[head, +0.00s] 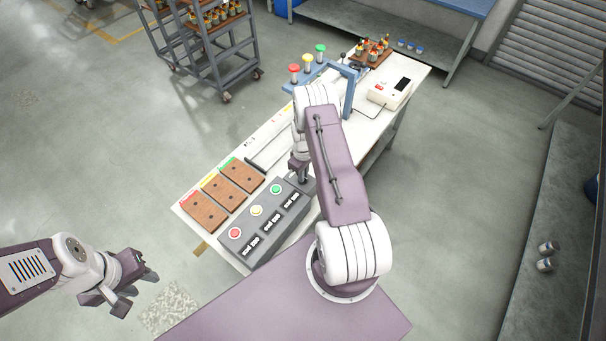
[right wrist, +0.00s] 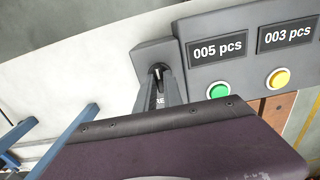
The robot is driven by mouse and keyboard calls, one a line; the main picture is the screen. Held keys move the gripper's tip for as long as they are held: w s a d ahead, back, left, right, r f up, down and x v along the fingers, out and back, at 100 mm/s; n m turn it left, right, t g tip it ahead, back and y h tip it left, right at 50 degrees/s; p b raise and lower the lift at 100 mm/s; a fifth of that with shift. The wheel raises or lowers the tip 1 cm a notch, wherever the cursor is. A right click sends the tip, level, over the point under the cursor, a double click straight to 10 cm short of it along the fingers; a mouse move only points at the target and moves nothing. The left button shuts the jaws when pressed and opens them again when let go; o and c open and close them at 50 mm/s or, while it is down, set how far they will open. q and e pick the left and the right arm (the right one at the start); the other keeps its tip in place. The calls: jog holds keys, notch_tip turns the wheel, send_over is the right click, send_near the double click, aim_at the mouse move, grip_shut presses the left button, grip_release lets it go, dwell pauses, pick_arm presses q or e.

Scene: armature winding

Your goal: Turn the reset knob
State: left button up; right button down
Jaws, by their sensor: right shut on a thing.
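The grey control box (head: 266,226) stands at the near end of the white workbench. It has red, yellow and green buttons with a counter display beside each. In the right wrist view, the reset knob (right wrist: 157,70) is a dark piece on a grey block at the end of the box, with its label partly hidden. My right gripper (right wrist: 161,88) is shut on the knob; in the head view my arm hides most of it. My left gripper (head: 134,286) is open and empty, off to the left above the floor.
Three brown trays (head: 222,191) lie beside the box. Past my right arm are a blue frame (head: 349,92) with coloured knobs, a white device (head: 390,93) and a rack of parts (head: 372,52). In the right wrist view, displays read 005 pcs (right wrist: 218,47) and 003 pcs (right wrist: 289,36).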

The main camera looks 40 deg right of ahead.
jog(key=m+b, duration=0.3)
jog(key=shift+f+m, duration=0.2)
jog(key=shift+m, duration=0.1)
jog(key=m+b, duration=0.3)
jog(key=m, duration=0.1)
jog(key=shift+r+m, duration=0.1)
jog(key=shift+m, duration=0.2)
jog(key=m+b, duration=0.2)
jog(key=m, duration=0.2)
jog(key=shift+r+m+b, duration=0.1)
jog(key=shift+m+b, duration=0.45)
jog(key=shift+m, duration=1.65)
jog(key=c, duration=1.5)
grip_release()
jog(key=shift+o, duration=0.2)
